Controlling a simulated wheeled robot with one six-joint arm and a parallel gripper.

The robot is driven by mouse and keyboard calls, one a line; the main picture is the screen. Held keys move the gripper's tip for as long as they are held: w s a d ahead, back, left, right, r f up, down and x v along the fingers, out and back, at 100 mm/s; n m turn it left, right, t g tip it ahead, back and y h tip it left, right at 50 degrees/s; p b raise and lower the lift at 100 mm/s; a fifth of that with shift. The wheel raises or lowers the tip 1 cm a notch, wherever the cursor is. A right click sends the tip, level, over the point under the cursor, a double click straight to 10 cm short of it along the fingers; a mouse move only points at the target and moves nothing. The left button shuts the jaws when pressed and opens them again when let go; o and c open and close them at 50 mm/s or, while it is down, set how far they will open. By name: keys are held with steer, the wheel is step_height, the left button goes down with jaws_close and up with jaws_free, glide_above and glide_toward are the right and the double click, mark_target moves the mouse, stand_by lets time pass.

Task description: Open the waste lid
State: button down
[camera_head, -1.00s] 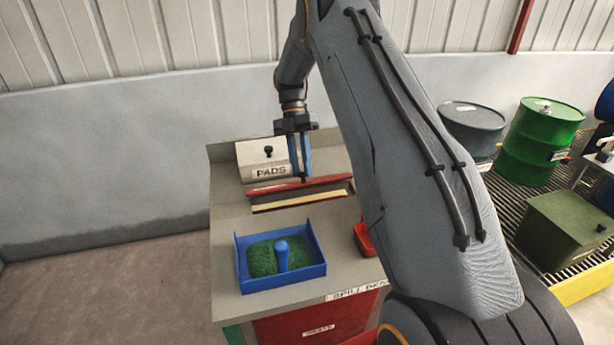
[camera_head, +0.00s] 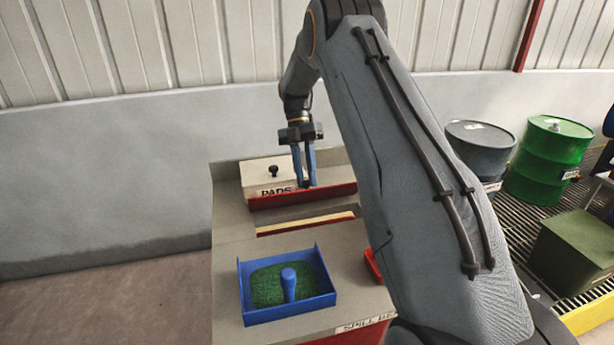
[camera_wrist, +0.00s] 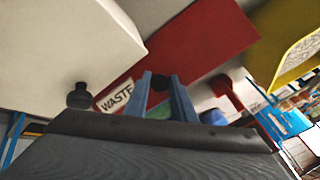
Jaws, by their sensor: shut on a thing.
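The red waste lid (camera_head: 303,197) stands tilted up along the back of the bench, in front of the PADS box. Below its front edge is a slot with a pale yellow edge (camera_head: 304,226). In the wrist view the lid (camera_wrist: 200,45) is a broad red panel with a white WASTE label (camera_wrist: 116,96). My gripper (camera_head: 308,183) reaches down to the lid, its blue fingers close together. In the wrist view my gripper (camera_wrist: 162,82) is shut on a small dark knob (camera_wrist: 159,83) of the lid. The fingers partly hide the knob.
The white PADS box (camera_head: 265,178) with a black knob is close behind the lid. A blue tray (camera_head: 288,311) with green granules and a blue upright handle stands in front. A red container (camera_head: 372,266) is at the right, partly behind my arm. Drums (camera_head: 548,160) stand farther right.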

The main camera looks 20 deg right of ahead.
steer(key=shift+a+f, duration=0.4)
steer(key=shift+f, duration=0.05)
steer(key=c, duration=1.5)
jaws_free()
steer(key=shift+w+a, duration=0.15)
steer(key=shift+w, duration=0.1)
steer(key=shift+s+d+r, duration=0.1)
steer(key=shift+d+r, duration=0.05)
steer(key=shift+d, duration=0.15)
steer(key=b+v, duration=0.2)
steer(key=v, duration=0.4)
steer(key=shift+w+r, duration=0.45)
steer(key=shift+r, duration=0.3)
